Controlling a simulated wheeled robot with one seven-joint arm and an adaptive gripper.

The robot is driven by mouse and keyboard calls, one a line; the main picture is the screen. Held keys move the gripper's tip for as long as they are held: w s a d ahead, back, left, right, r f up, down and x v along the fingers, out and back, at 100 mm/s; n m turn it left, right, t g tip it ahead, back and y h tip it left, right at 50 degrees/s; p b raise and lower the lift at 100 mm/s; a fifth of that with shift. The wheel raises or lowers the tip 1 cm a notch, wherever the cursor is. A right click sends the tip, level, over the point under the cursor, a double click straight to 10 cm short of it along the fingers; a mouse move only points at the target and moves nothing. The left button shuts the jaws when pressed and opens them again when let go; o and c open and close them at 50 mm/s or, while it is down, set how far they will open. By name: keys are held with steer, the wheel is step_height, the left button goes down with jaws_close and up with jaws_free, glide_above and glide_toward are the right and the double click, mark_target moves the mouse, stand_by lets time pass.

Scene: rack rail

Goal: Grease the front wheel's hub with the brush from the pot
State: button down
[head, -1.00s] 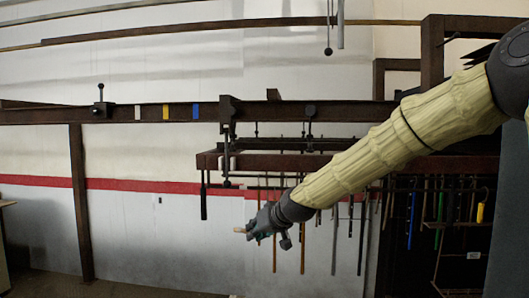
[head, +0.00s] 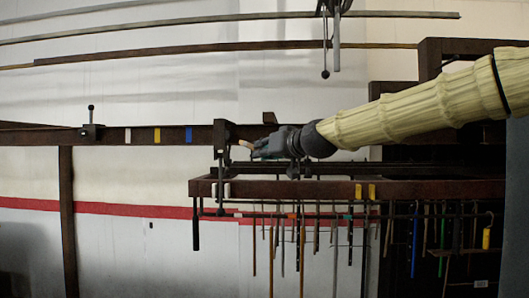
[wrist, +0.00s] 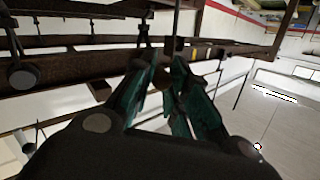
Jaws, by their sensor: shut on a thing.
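My gripper (head: 262,149) is at the height of the dark rail, just right of the dark upright bracket (head: 222,150). It is shut on a brush (head: 245,145), of which a short pale, wood-coloured end sticks out to the left. In the wrist view the green-lined fingers (wrist: 167,88) close around a small brownish piece, mostly hidden between them. The brush end points towards the bracket; I cannot tell whether it touches. I cannot make out the front wheel's hub for certain. I cannot pick out the pot in either view.
The long brown rail (head: 50,136) carries white, yellow and blue marks and a black lever block (head: 91,130). Below my gripper a lower brown beam (head: 300,188) has hanging rods and tools. A dark round disc (wrist: 24,75) shows at left in the wrist view.

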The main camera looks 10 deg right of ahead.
mark_target(244, 142)
steer(key=shift+w+a+r+p, duration=0.2)
steer(key=shift+w+a+p, duration=0.15)
steer(key=shift+w, duration=0.35)
steer(key=shift+w+a+r+p, duration=0.2)
steer(key=shift+w+p, duration=0.15)
steer(key=shift+w, duration=0.3)
steer(key=shift+w+a+r+p, duration=0.15)
steer(key=shift+w+p, duration=0.2)
steer(key=shift+w, duration=0.25)
steer(key=shift+w+a+r+p, duration=0.15)
steer(key=shift+w+p, duration=0.2)
steer(key=shift+w, duration=0.2)
steer(key=shift+w+a+r+p, duration=0.15)
steer(key=shift+w+p, duration=0.2)
steer(key=shift+w, duration=0.25)
steer(key=shift+w+a+r+p, duration=0.15)
steer(key=shift+w+a+p, duration=0.2)
steer(key=shift+w, duration=0.65)
steer(key=shift+w+a+r+p, duration=0.15)
steer(key=shift+w+a+p, duration=0.25)
steer(key=shift+w, duration=0.6)
steer(key=shift+w+a+r+p, duration=0.2)
steer(key=shift+w+p, duration=0.3)
steer(key=shift+w, duration=0.5)
steer(key=shift+f, duration=0.1)
steer(key=shift+r, duration=0.3)
steer(key=shift+w+d, duration=0.15)
steer(key=shift+w, duration=0.45)
